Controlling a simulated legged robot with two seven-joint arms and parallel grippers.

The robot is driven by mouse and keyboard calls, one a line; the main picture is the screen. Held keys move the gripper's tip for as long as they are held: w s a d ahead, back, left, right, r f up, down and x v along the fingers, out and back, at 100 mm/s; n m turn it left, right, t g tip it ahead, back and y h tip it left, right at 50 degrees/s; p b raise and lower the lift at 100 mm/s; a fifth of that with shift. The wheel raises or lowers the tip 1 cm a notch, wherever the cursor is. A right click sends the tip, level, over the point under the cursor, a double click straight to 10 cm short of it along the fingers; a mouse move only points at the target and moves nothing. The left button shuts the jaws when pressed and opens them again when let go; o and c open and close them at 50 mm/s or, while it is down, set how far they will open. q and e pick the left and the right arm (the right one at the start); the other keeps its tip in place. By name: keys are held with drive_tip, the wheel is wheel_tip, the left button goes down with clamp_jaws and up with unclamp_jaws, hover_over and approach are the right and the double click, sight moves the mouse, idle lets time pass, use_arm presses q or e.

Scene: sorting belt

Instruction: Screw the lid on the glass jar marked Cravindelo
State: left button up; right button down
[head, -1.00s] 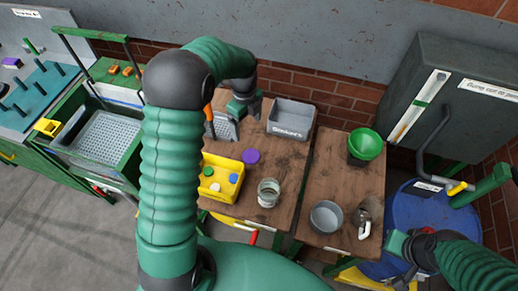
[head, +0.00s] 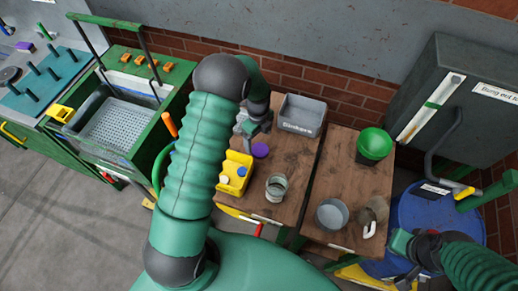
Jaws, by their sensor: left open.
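A glass jar (head: 276,190) stands open on the wooden table, with no lid on it. Its marking is too small to read. A purple round lid (head: 260,150) lies flat on the table behind the jar. A yellow tray (head: 238,158) to the left of the jar holds a blue lid (head: 242,171) and a white lid (head: 224,181); my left arm hides its left part. My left gripper (head: 252,128) is open and empty, just behind and above the purple lid. My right gripper (head: 402,246) is at the lower right, away from the jar; its jaws do not show clearly.
A grey bin (head: 302,128) stands at the back of the table, right of my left gripper. A green bucket (head: 374,144), a metal bowl (head: 331,214) and a mug (head: 374,213) are on the right table. A blue drum (head: 425,213) stands farther right.

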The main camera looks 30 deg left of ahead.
sight(259, 149)
use_arm(q)
drive_tip(key=shift+d, duration=0.25)
drive_tip(key=f, duration=0.1)
drive_tip(key=f+p, duration=0.1)
drive_tip(key=f, duration=0.2)
drive_tip(key=shift+s+d+f+p, duration=0.2)
drive_tip(key=shift+d+f+p, duration=0.05)
drive_tip(key=shift+f+p, duration=0.05)
drive_tip(key=shift+a+f, duration=0.2)
drive_tip(key=shift+a, duration=0.1)
drive_tip(key=shift+d+r, duration=0.1)
drive_tip(key=shift+d, duration=0.1)
drive_tip(key=c, duration=0.9)
drive_tip(key=shift+a, duration=0.1)
drive_tip(key=c, duration=0.5)
